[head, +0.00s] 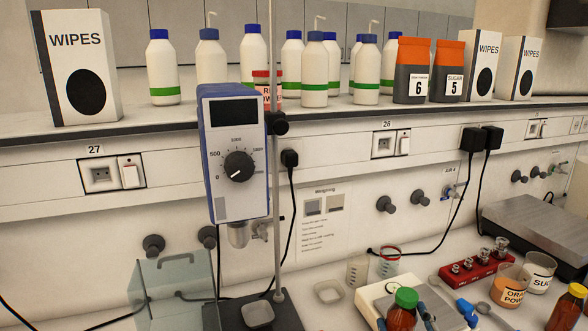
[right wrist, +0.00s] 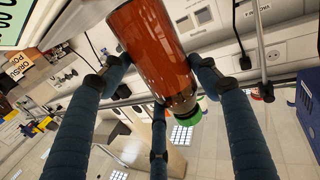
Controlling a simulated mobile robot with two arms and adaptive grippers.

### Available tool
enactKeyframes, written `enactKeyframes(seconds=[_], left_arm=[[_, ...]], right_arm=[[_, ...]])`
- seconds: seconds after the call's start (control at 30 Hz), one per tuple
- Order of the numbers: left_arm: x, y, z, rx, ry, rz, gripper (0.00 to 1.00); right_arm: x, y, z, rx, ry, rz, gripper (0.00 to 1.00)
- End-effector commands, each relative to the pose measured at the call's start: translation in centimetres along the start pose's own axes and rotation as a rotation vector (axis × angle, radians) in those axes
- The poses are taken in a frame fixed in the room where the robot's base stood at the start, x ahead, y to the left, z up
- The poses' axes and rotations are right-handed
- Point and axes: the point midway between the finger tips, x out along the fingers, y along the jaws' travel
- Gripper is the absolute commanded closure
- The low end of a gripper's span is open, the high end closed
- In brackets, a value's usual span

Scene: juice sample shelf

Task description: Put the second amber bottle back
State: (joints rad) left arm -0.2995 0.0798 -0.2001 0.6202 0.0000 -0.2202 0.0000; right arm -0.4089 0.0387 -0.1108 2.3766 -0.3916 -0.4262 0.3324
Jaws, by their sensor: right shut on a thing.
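An amber bottle with a green cap (head: 402,308) is at the bottom edge of the head view, its lower part cut off. My right gripper (right wrist: 160,95) is shut on this bottle, and its dark blue fingers surround the amber body (right wrist: 150,40) in the right wrist view. The green cap also shows there beyond the fingers. Another amber bottle (head: 567,312) stands at the right edge of the head view, partly cut off. Whether the held bottle touches the bench cannot be told. My left gripper is not in view.
An upper shelf (head: 340,108) holds several white bottles, wipes boxes and two orange-topped bags. Below stand a stirrer (head: 233,150) on a rod, a white scale (head: 385,295), a red weight block (head: 475,266), beakers (head: 540,272) and a grey balance plate (head: 535,225).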

Motion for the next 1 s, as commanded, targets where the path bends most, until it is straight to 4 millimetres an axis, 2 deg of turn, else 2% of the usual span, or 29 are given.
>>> enactKeyframes(seconds=[0.03, 0.2, 0.37, 0.57, 0.67, 0.77, 0.87, 1.0], left_arm=[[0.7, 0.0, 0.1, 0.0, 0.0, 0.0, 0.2], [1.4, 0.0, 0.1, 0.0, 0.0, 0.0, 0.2], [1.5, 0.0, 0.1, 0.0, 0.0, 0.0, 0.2], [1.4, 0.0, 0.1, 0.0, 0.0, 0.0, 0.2], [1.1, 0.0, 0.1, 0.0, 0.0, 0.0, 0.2], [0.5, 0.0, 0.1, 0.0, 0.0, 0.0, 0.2], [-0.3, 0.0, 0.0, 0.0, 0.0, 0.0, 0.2], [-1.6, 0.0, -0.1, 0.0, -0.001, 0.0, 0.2]], right_arm=[[-1.4, -0.6, 1.1, 0.006, -0.002, -0.011, 0.8], [-4.3, -1.7, 2.1, 0.016, 0.003, -0.033, 0.8], [-5.4, -2.1, 2.3, 0.02, 0.008, -0.041, 0.8], [-5.4, -2.1, 2.2, 0.019, 0.009, -0.042, 0.8], [-4.7, -1.9, 1.7, 0.016, 0.011, -0.038, 0.8], [-3.0, -1.3, 0.8, 0.008, 0.013, -0.027, 0.8], [-0.4, -0.3, -0.7, -0.001, 0.015, -0.008, 0.8], [3.9, 1.9, -3.7, -0.013, 0.014, 0.035, 0.8]])
